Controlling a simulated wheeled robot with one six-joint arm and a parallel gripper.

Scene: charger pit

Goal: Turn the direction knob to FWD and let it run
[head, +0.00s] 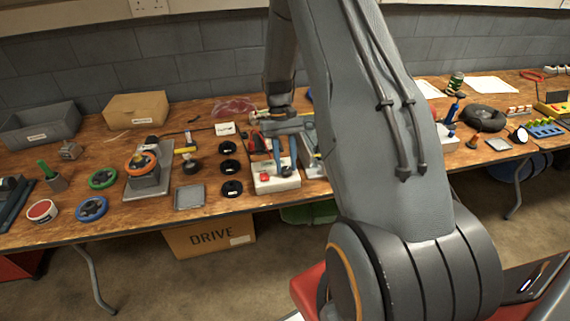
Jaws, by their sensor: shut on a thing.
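A pale control box (288,184) stands near the front edge of the wooden bench, with a red button (265,177) on its left front part. My gripper (285,170) points down over the box, its blue fingers reaching to the box's top behind the button. The fingers are shut on the direction knob, which is too small and covered to make out. I cannot read the FWD mark or tell which way the knob points.
Black rings (229,167) lie left of the box, with a grey tray (189,196) beyond them. An orange handwheel (142,162) stands on a fixture further left. A carton marked DRIVE (210,238) is under the bench.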

